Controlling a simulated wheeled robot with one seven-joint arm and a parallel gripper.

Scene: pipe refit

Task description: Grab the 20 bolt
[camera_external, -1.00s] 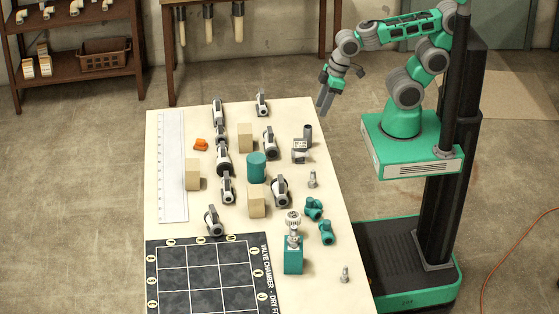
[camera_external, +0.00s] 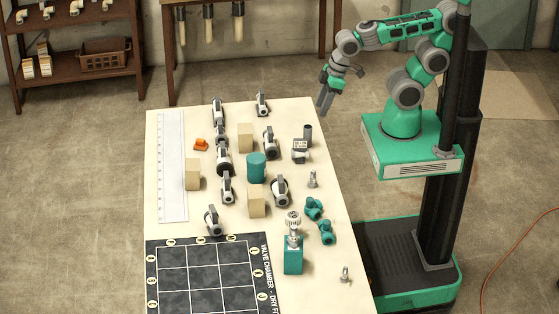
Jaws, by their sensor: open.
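Two small grey bolt-like pieces stand on the table (camera_external: 165,232): one bolt (camera_external: 312,180) right of the middle near the right edge, and another (camera_external: 345,275) at the front right. No size marking is readable, so I cannot tell which is the 20 bolt. My gripper (camera_external: 322,108) is open and empty, pointing down near the table's far right corner, apart from both pieces.
Teal pipe fittings (camera_external: 314,208) and a teal block with a grey valve wheel (camera_external: 293,258) stand between the two pieces. Several valves, wooden blocks (camera_external: 245,137) and a teal cylinder (camera_external: 256,167) fill the middle. A black grid mat (camera_external: 205,280) lies at the front left.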

